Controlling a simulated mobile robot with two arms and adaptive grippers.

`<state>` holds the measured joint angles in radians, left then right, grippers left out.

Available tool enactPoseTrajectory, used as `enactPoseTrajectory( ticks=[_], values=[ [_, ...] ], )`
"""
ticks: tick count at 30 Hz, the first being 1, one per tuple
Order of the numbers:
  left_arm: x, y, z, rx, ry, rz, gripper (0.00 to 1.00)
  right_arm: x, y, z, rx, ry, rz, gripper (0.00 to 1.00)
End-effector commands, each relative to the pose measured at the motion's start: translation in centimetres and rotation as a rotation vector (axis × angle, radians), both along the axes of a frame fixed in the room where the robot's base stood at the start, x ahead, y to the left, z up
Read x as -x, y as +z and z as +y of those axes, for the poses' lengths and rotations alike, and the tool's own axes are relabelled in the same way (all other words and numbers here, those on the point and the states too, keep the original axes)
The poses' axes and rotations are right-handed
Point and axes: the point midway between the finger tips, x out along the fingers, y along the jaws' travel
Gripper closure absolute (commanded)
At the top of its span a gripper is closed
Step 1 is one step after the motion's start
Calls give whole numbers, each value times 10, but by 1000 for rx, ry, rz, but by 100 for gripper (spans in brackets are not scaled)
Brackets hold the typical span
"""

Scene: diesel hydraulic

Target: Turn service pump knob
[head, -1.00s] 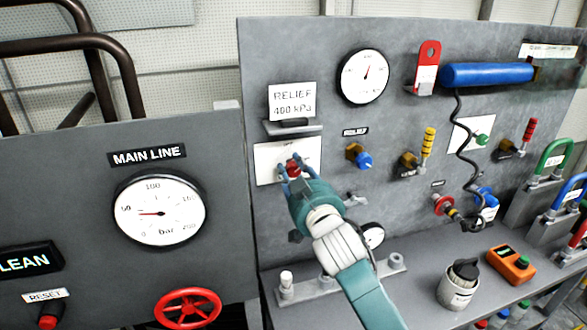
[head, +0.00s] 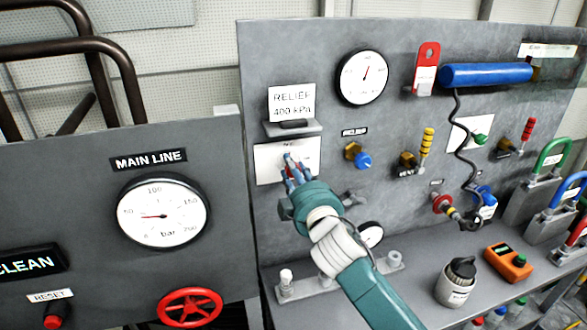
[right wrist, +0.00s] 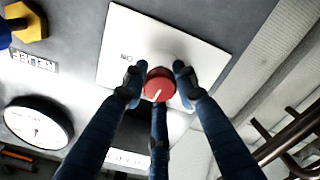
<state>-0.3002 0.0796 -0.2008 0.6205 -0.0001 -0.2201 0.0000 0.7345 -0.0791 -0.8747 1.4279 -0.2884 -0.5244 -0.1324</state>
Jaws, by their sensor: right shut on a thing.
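The service pump knob is a red round knob (right wrist: 160,83) with a white mark, on a white plate (head: 266,166) with small lettering, below the relief card. In the right wrist view the plate (right wrist: 135,45) shows the word "ON", upside down. My right gripper (head: 291,163) reaches the plate from the lower right. In the right wrist view its fingers (right wrist: 158,78) are closed around the knob, two at the sides and one in front. In the head view the fingers hide most of the knob. My left gripper is not in view.
A blue knob (head: 363,161) and a pressure gauge (head: 362,78) are on the same panel. The "RELIEF 400 kPa" card (head: 292,103) stands on a small ledge just above the plate. The main line gauge (head: 162,213) and a red handwheel (head: 189,308) are at left.

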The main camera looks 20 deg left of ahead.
Motion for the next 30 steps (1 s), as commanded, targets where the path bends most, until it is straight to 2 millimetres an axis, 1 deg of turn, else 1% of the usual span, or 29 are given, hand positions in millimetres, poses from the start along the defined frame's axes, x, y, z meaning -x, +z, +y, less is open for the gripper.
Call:
enactPoseTrajectory(
  ticks=[1, 10, 24, 25, 27, 30],
  values=[
    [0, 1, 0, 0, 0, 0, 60, 1, 6, 1, 14, 4, -21, 98],
    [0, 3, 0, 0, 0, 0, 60, 1, 5, 1, 82, 5, -66, 98],
    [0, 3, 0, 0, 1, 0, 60, 1, 4, 2, 90, 4, -71, 98],
    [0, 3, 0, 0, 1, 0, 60, 1, 4, 2, 90, 4, -71, 66],
    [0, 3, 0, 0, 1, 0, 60, 1, 4, 2, 90, 4, -71, 52],
    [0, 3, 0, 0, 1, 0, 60, 1, 3, 1, 91, 3, -67, 52]
  ],
)
